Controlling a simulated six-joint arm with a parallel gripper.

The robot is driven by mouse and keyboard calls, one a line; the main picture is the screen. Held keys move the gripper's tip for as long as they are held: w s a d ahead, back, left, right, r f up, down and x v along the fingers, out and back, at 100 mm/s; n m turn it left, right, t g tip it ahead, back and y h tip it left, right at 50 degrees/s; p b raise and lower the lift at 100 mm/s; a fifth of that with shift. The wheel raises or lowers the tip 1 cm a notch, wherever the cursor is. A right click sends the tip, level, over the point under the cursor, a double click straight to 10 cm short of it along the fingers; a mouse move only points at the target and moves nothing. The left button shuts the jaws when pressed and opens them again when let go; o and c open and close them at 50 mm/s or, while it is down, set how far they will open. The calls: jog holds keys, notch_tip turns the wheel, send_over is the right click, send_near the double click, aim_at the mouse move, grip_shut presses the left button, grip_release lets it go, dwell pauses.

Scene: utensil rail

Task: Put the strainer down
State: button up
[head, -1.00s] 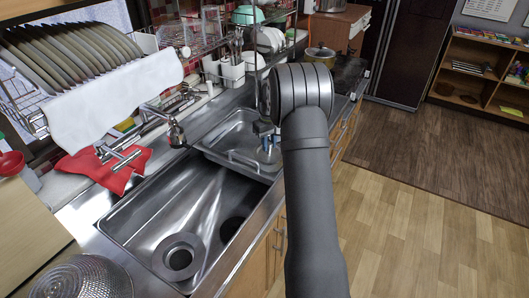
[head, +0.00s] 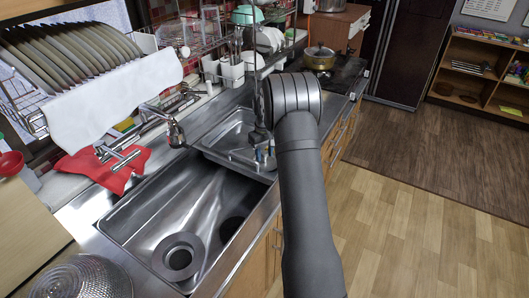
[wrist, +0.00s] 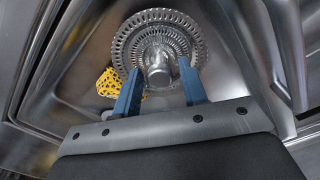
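The strainer (wrist: 122,42) is a round, perforated metal basket with a central knob (wrist: 158,70), seen in the wrist view. It appears level at the bottom of the small sink basin. My gripper (wrist: 160,70) points down at it, with its two blue fingers on either side of the knob. Gaps show between the fingers and the knob, so the gripper looks open. In the head view my gripper (head: 263,158) is over the small basin (head: 225,134), and the strainer there is hidden or too small to tell.
A yellow holed object (wrist: 108,83) lies left of the strainer in the wrist view. The large sink basin (head: 150,225) is clear. The faucet (head: 175,132), red cloth (head: 95,170), dish rack (head: 20,112) and a metal dome (head: 85,280) surround it. A pot (head: 320,60) stands behind.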

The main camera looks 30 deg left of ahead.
aim_at(265, 152)
jog(key=shift+o, duration=0.3)
jog(key=shift+r, duration=0.15)
notch_tip(265, 152, up, 12)
dwell(0.4)
jog(key=shift+f, duration=4.25)
jog(key=shift+f, duration=0.1)
